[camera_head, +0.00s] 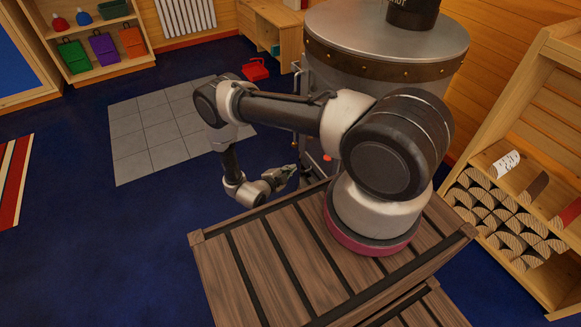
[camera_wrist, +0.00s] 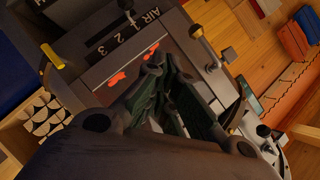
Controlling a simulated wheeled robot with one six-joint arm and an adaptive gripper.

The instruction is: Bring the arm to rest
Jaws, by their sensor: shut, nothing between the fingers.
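My gripper (camera_head: 290,171) is low in the head view, beyond the slatted wooden top and close to the front of the stove (camera_head: 385,45). The arm is bent over and reaches down to it. In the wrist view the dark green fingers of my gripper (camera_wrist: 157,72) are drawn together with nothing between them. Whether the fingertips touch the panel, I cannot tell.
A wooden rack with logs (camera_head: 510,225) is at the right. Grey floor tiles (camera_head: 150,130) and blue floor lie open at the left. Shelves (camera_head: 100,65) stand at the back left.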

